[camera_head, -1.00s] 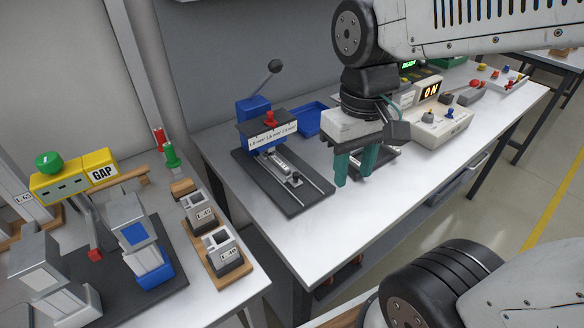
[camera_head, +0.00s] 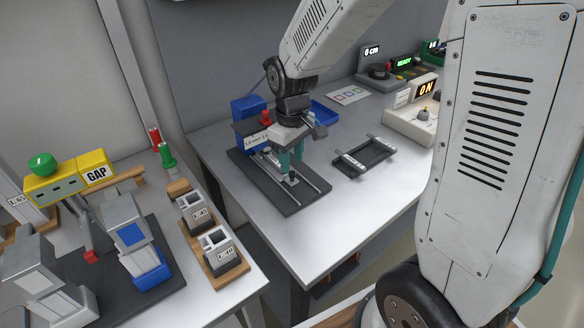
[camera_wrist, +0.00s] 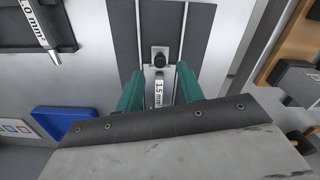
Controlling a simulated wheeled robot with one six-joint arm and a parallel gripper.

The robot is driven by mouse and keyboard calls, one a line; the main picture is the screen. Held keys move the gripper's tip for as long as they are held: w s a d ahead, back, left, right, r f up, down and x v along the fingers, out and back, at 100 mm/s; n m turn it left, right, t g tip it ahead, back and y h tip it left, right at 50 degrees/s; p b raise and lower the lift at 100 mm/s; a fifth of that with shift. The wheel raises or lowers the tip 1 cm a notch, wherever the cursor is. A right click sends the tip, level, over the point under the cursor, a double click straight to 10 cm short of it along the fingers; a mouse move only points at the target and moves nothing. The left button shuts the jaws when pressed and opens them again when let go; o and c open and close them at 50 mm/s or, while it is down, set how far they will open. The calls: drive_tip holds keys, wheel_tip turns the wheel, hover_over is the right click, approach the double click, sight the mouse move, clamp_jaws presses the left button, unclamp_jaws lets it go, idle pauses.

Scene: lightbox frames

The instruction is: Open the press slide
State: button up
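The press (camera_head: 250,108) is a blue body with a red knob, on a dark base plate (camera_head: 300,205) with two bright rails. Its slide, with a small dark knob (camera_head: 291,180), sits between the rails in front of the press body. In the wrist view the slide knob (camera_wrist: 159,58) stands just beyond the fingertips, and a die (camera_wrist: 159,92) marked 1.5 mm² lies between the fingers. My gripper (camera_head: 291,167) is low over the slide with its teal fingers apart. It hides part of the press front. I cannot tell whether a finger touches the slide.
A dark holder (camera_head: 365,160) with metal dies lies right of the press. A blue tray (camera_head: 323,112) is behind it. Lit devices (camera_head: 405,115) stand at the back right. The gap fixture (camera_head: 75,180) and gauge blocks (camera_head: 218,250) are on the left table. The front table surface is clear.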

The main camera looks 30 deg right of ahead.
sight(292, 173)
drive_tip(key=shift+f, duration=1.75)
drive_tip(key=shift+c, duration=0.4)
